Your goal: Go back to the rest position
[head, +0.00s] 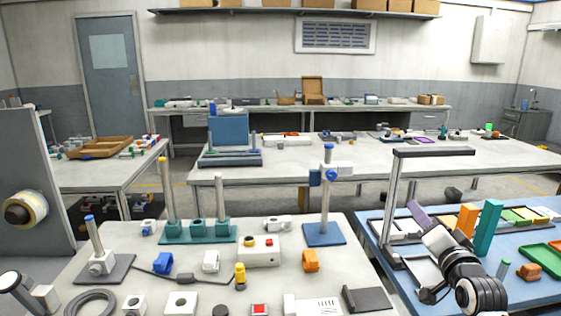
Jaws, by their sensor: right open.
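My right gripper (432,236) is at the lower right, over the blue-topped bench (520,285). Its arm comes in from the bottom edge and points up and to the left. The gripper is open and I see nothing held in it. A dark purple piece (418,213) shows just beyond it; I cannot tell whether they touch. My left gripper is not in view.
A tall grey frame (393,195) stands close left of my right gripper. A teal block (487,230) and orange block (466,220) stand to its right, near a green tray (543,258). The pale table (200,275) holds posts, small parts and a cable.

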